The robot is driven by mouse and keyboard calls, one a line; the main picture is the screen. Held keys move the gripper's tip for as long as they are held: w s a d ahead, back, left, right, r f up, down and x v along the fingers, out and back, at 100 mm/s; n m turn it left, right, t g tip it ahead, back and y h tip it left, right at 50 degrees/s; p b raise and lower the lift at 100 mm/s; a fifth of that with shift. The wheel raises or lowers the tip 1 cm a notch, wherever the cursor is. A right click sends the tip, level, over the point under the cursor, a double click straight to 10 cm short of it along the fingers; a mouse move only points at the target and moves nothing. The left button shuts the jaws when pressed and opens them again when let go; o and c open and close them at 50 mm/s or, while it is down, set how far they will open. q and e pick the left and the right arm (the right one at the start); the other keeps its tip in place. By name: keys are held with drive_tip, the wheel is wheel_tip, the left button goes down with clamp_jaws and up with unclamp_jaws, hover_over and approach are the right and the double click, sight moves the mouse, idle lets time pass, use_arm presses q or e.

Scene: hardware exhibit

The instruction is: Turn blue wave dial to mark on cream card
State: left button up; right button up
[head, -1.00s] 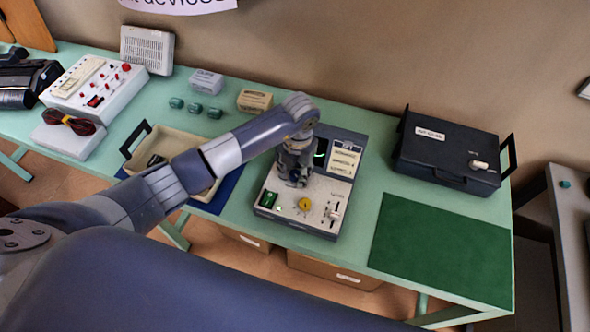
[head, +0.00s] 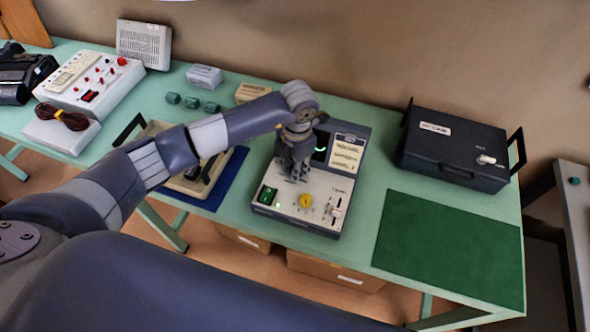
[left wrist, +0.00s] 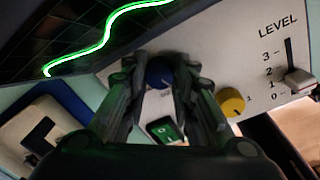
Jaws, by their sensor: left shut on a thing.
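The wave device (head: 320,220) stands on the bench, with a sloped control panel and a dark screen (head: 320,148) showing a green trace. The blue dial (left wrist: 158,73) shows in the left wrist view between the fingers of my left gripper (left wrist: 158,92), which is shut on it. In the head view my left gripper (head: 296,178) comes down on the panel and hides the dial. The cream card (head: 347,150) is upright beside the screen; its print is too small to read. The dial's pointer is not clear. My right gripper is not in view.
Close to the fingers are a yellow knob (left wrist: 231,102), a green rocker switch (left wrist: 164,129) and a LEVEL slider (left wrist: 299,80). A green mat (head: 450,245) and a black case (head: 455,148) lie right; a cream tray (head: 150,128) lies left.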

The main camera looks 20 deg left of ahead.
use_arm(q)
drive_tip(key=m+b, duration=0.3)
drive_tip(key=shift+f, duration=0.2)
drive_tip(key=shift+r+m+b, duration=0.15)
drive_tip(key=shift+m+b, duration=0.45)
drive_tip(key=shift+b, duration=0.05)
drive_tip(key=o, duration=1.1)
drive_tip(key=shift+c, duration=0.2)
drive_tip(key=shift+r, duration=0.1)
drive_tip(key=shift+r, duration=0.1)
drive_tip(key=r, duration=0.7)
drive_tip(key=shift+s+r, duration=0.25)
drive_tip(key=shift+r, duration=0.1)
